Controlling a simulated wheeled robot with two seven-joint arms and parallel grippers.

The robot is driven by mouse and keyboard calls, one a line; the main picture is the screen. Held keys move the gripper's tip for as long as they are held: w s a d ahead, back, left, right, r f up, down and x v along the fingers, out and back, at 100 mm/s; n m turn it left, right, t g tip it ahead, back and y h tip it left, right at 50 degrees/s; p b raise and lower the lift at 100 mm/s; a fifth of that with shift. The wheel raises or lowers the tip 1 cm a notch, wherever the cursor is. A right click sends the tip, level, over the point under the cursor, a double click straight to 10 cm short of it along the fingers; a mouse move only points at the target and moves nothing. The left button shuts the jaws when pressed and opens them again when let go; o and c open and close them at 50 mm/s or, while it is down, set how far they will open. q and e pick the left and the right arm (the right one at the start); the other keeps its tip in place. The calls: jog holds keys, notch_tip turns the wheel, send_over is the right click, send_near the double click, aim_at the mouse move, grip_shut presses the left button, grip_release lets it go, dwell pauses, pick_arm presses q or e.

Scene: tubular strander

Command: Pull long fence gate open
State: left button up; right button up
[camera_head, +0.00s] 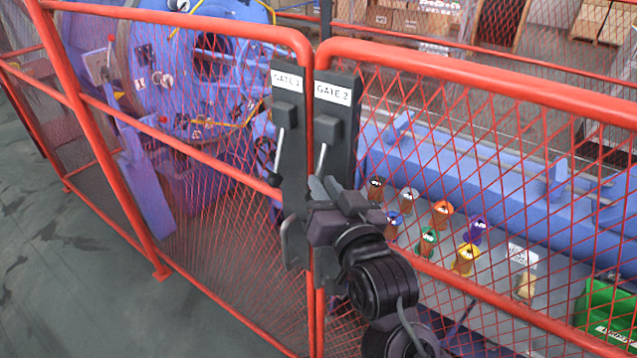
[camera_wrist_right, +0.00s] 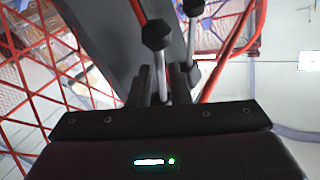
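The red mesh fence has two panels meeting at dark latch plates labelled GATE 1 (camera_head: 289,115) and GATE 2 (camera_head: 334,118). Each plate carries a slanted metal lever; the GATE 1 lever (camera_head: 279,150) ends in a black knob. The GATE 2 lever (camera_head: 321,158) runs down to my right gripper (camera_head: 324,188), which hides its lower end. In the right wrist view, a metal lever with a black knob (camera_wrist_right: 157,35) runs down between my close-set fingers (camera_wrist_right: 162,92). I cannot tell whether they press on it. My left gripper is out of view.
Behind the fence stand a blue strander machine (camera_head: 175,80), several small coloured containers, including a yellow one (camera_head: 466,259), and a green bin (camera_head: 610,312). The grey floor (camera_head: 70,270) is clear at the left, on my side of the fence.

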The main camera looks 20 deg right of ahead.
aim_at(320, 177)
jog(key=shift+w+r+p, duration=0.2)
jog(key=shift+w+p, duration=0.2)
jog(key=shift+w, duration=1.35)
grip_shut()
